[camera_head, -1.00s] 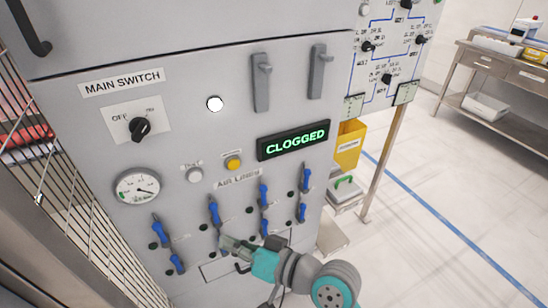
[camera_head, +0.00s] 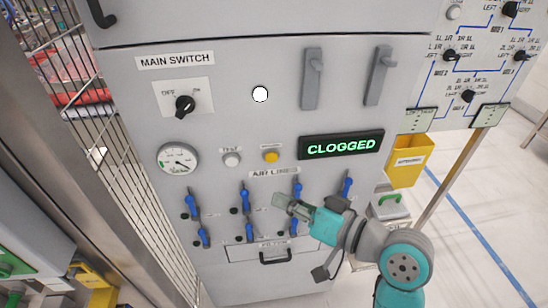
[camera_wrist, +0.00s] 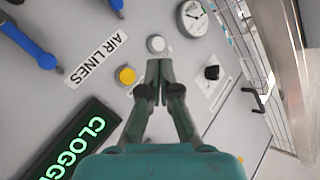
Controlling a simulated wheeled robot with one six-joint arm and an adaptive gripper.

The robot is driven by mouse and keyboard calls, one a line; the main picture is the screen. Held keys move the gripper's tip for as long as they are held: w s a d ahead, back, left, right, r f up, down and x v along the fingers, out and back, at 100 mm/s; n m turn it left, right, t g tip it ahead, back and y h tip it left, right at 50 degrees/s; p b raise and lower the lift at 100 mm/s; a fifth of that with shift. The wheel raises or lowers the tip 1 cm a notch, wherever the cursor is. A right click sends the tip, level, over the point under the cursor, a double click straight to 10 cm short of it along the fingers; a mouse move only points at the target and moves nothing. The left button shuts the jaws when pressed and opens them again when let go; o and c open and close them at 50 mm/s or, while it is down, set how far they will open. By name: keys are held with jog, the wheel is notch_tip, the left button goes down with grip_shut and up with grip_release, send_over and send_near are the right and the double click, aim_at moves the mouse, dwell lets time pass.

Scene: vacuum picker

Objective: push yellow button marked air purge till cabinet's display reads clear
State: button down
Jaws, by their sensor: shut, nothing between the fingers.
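The yellow button (camera_head: 271,156) sits on the grey cabinet front (camera_head: 225,110), left of the display and right of a white button (camera_head: 231,159). In the wrist view the yellow button (camera_wrist: 125,76) is left of my fingertips and the white button (camera_wrist: 156,44) is just beyond them. The small label above the yellow button is too small to read. The cabinet's display (camera_head: 341,145) reads CLOGGED in green. My gripper (camera_head: 279,201) is shut and empty, below the yellow button in the head view. It also shows in the wrist view (camera_wrist: 158,66), apart from the button.
Blue valve levers (camera_head: 245,200) stand out from the panel around my gripper, under the AIR LINES label (camera_head: 274,173). A drawer handle (camera_head: 275,257) is below. A black main switch (camera_head: 185,105) and a gauge (camera_head: 178,159) are at left. A yellow bin (camera_head: 409,160) hangs at right.

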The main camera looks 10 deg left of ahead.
jog(key=shift+w+a, duration=0.4)
jog(key=shift+w, duration=1)
jog(key=shift+w+a, duration=0.45)
jog(key=shift+w, duration=0.9)
jog(key=shift+w+a, duration=0.4)
jog(key=shift+w, duration=1)
jog(key=shift+w, duration=0.1)
jog(key=shift+w+a, duration=0.1)
jog(key=shift+w, duration=0.2)
jog(key=shift+w+a, duration=0.1)
jog(key=shift+w, duration=0.25)
jog(key=shift+s, duration=0.15)
jog(key=shift+s+d, duration=0.2)
jog(key=shift+s, duration=0.4)
jog(key=shift+s, duration=0.1)
jog(key=shift+s+d, duration=0.25)
jog(key=shift+s, duration=0.55)
jog(key=shift+s+d, duration=0.2)
jog(key=shift+s, duration=0.55)
jog(key=shift+s+d, duration=0.25)
jog(key=shift+s, duration=0.55)
